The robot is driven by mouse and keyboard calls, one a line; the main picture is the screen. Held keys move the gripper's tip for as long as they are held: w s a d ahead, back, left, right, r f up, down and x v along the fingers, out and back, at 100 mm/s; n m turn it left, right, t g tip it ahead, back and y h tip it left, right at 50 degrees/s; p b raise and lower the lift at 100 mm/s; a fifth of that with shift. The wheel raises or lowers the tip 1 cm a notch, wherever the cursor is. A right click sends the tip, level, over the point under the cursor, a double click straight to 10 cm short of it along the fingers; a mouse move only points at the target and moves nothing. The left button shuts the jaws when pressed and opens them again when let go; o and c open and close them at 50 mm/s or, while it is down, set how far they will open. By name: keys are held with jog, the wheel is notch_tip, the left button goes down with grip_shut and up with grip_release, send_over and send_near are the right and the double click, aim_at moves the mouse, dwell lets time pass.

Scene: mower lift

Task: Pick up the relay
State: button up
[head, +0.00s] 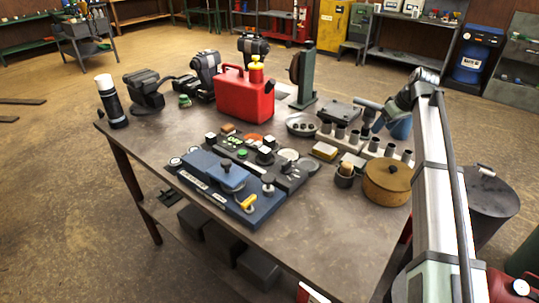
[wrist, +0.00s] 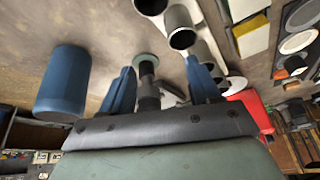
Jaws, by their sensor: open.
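My gripper (head: 372,122) is over the right rear part of the workbench, beside the row of dark sockets. In the wrist view its two blue fingers (wrist: 160,88) stand apart. A dark stepped post with a pale green disc (wrist: 146,60) shows between the fingers; I cannot tell whether it touches them. I cannot tell for certain which part is the relay. Small blocks, among them a black cube (head: 264,155) and a brown-topped block (head: 227,129), sit on the dark tray behind the blue panel (head: 215,172), well left of my gripper.
Near the gripper are a blue cup (head: 401,128), also in the wrist view (wrist: 62,85), dark sockets (head: 372,145) and a round brown tin (head: 386,183). A red can (head: 243,95) stands further back. The bench's front right surface (head: 320,225) is clear.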

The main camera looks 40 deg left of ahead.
jog(key=s+a+r+n+g, duration=0.1)
jog(key=s+a+r, duration=0.2)
jog(key=s+a, duration=0.15)
jog(key=s+a+r+n, duration=0.1)
jog(key=s+a+r, duration=0.15)
jog(key=a, duration=0.35)
notch_tip(320, 180, up, 4)
jog(key=n+h, duration=0.3)
jog(key=h, duration=0.1)
send_over(265, 149)
jog(key=shift+g, duration=0.4)
jog(key=f, duration=0.8)
jog(key=shift+s+a+f, duration=0.1)
jog(key=shift+a+f, duration=0.05)
jog(key=shift+a, duration=0.05)
jog(key=f, duration=0.4)
jog(key=shift+d, duration=0.3)
jog(key=shift+f, duration=0.6)
jog(key=shift+c, duration=0.4)
jog(key=c, duration=1)
